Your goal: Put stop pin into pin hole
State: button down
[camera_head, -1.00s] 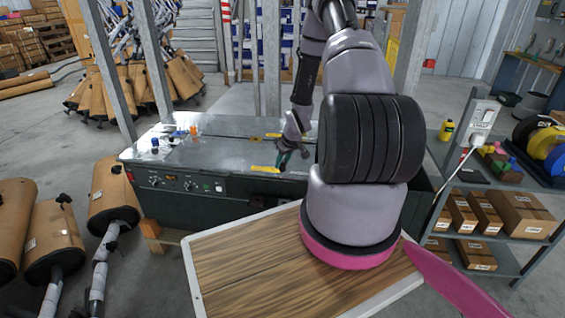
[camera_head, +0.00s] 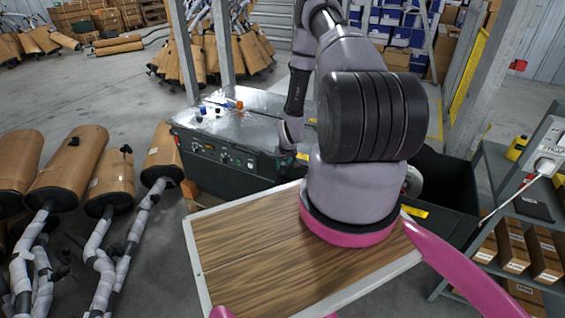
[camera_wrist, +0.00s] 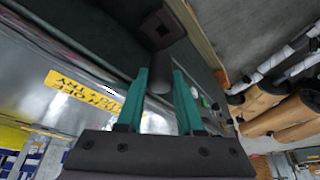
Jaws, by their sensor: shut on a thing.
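My gripper (camera_wrist: 160,80) shows in the wrist view with two green fingers. The fingers are shut on a dark grey cylindrical stop pin (camera_wrist: 160,80). Beyond the pin is a dark block (camera_wrist: 178,18) with a square recess, seemingly the pin hole (camera_wrist: 161,28). The pin's far end points toward it; I cannot tell the gap between them.
A yellow label (camera_wrist: 85,92) lies on the shiny top left of the fingers. A grey shelf (camera_head: 520,190) with boxes stands at right. Wooden edging (camera_wrist: 195,30) runs beside the block.

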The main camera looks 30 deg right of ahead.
aim_at(283, 172)
jog(key=shift+f, duration=0.1)
jog(key=shift+f, duration=2.8)
jog(key=shift+f, duration=0.45)
jog(key=shift+c, duration=2.3)
grip_release()
jog(key=v, duration=1.1)
jog(key=shift+f, duration=0.1)
